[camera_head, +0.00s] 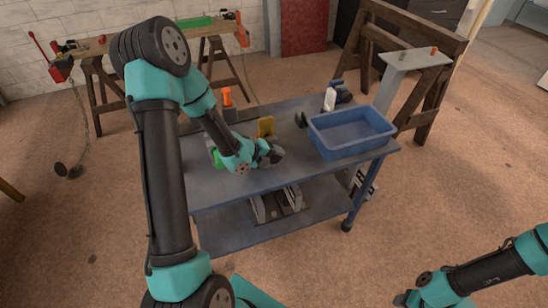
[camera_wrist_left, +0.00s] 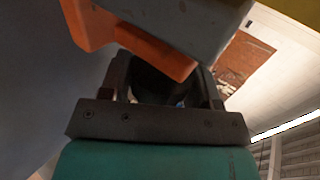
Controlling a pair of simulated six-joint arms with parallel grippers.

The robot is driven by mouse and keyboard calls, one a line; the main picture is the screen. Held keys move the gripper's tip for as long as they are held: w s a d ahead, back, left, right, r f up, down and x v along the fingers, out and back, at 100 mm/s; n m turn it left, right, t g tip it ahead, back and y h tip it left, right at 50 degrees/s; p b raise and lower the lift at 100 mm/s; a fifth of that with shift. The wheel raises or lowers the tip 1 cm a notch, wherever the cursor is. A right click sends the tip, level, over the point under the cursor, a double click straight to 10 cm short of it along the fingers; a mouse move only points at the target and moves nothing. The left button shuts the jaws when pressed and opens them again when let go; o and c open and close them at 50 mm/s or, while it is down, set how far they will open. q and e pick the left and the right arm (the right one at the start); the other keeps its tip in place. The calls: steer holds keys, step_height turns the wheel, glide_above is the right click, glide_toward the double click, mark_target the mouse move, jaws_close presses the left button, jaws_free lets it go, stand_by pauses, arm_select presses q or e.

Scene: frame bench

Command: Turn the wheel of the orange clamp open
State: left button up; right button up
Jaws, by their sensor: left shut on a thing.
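The orange clamp (camera_wrist_left: 155,48) shows close up in the left wrist view, as an orange bar against a grey block (camera_wrist_left: 185,22). My left gripper (camera_wrist_left: 165,80) is right below it, its fingers shut around a dark, rounded thing that looks like the clamp's wheel. In the head view my left gripper (camera_head: 270,155) is low over the blue-grey table, and my own arm and gripper hide what it holds. An upright orange thing (camera_head: 227,97) stands on a dark block behind; I cannot tell if it belongs to the clamp. My right gripper (camera_head: 404,298) is at the bottom edge, far from the table.
A yellow piece (camera_head: 265,126) stands just behind my left gripper, and a green piece (camera_head: 217,158) lies left of it. A blue bin (camera_head: 350,133) takes up the table's right side. A white bottle (camera_head: 329,99) stands behind the bin. The table's front strip is clear.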

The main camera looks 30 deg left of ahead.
arm_select(q)
steer(key=shift+t+h, duration=0.3)
steer(key=shift+t, duration=0.2)
steer(key=o, duration=0.9)
